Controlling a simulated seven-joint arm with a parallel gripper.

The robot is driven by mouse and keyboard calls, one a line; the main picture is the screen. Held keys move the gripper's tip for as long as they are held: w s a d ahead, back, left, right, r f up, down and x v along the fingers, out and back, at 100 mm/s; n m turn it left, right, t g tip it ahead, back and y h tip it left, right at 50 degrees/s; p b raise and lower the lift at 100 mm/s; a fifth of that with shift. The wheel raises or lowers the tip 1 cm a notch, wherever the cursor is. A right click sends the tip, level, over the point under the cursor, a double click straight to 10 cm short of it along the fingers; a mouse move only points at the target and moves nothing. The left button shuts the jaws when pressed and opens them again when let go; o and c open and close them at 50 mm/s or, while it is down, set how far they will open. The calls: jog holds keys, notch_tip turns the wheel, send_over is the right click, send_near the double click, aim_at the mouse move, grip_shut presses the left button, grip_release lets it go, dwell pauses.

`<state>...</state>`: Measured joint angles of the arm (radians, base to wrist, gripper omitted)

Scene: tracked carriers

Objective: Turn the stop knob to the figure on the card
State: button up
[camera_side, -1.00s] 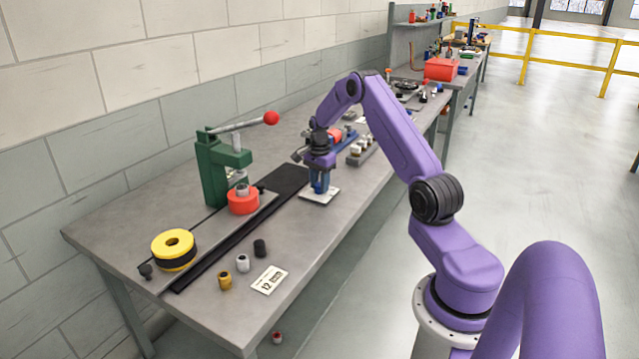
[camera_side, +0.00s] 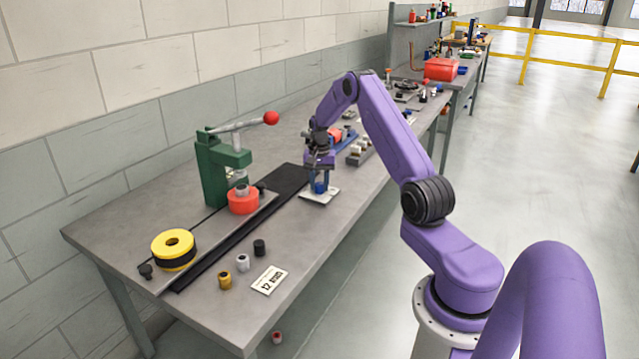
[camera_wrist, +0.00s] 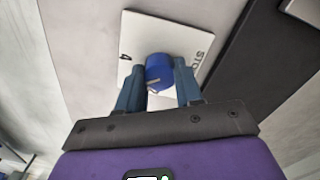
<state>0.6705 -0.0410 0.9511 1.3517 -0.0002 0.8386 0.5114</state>
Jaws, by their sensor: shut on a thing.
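The blue stop knob (camera_wrist: 159,72) sits on a white plate (camera_wrist: 140,30) marked with "STO" lettering and a figure that looks like 4. My gripper (camera_wrist: 159,84) points down over the plate, with its blue fingers on either side of the knob, shut on it. In the side view my gripper (camera_side: 320,186) stands at the white plate (camera_side: 319,197), and the knob is mostly hidden between the fingers.
A green press (camera_side: 215,170) with a red-balled lever stands left of my gripper, a red carrier (camera_side: 243,203) beneath it. A yellow carrier (camera_side: 173,245) sits on the track. Small bushings (camera_side: 242,263) stand near the card. A blue fixture (camera_side: 343,141) is behind my gripper.

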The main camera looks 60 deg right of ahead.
aim_at(319, 184)
jog(key=n, duration=0.5)
jog(key=shift+n, duration=0.3)
jog(key=n, duration=0.4)
jog(key=shift+n, duration=0.7)
jog(key=o, duration=1)
jog(key=shift+o, duration=0.2)
notch_tip(319, 184, up, 18)
jog(key=shift+f, duration=0.25)
jog(key=shift+w, duration=0.1)
